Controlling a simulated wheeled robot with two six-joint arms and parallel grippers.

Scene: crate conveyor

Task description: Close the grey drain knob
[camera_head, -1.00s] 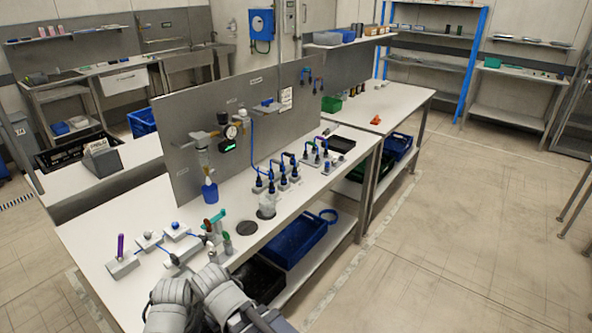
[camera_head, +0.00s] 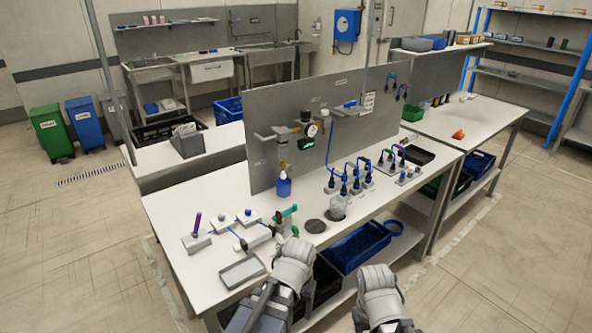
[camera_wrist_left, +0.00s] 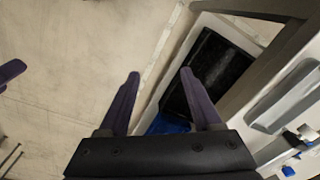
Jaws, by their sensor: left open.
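A grey fitting stack with a gauge hangs on the upright panel (camera_head: 350,115) in the head view. Its clear bowl (camera_head: 283,158) stands above a blue bottle (camera_head: 284,187). The drain knob is too small to make out; I cannot tell whether it is open or closed. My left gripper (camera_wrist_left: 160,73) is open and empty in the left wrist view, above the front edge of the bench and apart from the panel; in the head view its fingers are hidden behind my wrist. A purple finger at the wrist view's left edge looks like my right gripper's.
A grey tray (camera_head: 243,270) lies on the bench near its front left. Several blue-hosed fittings (camera_head: 350,180) stand to the right. A blue bin (camera_head: 358,247) sits below the bench top.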

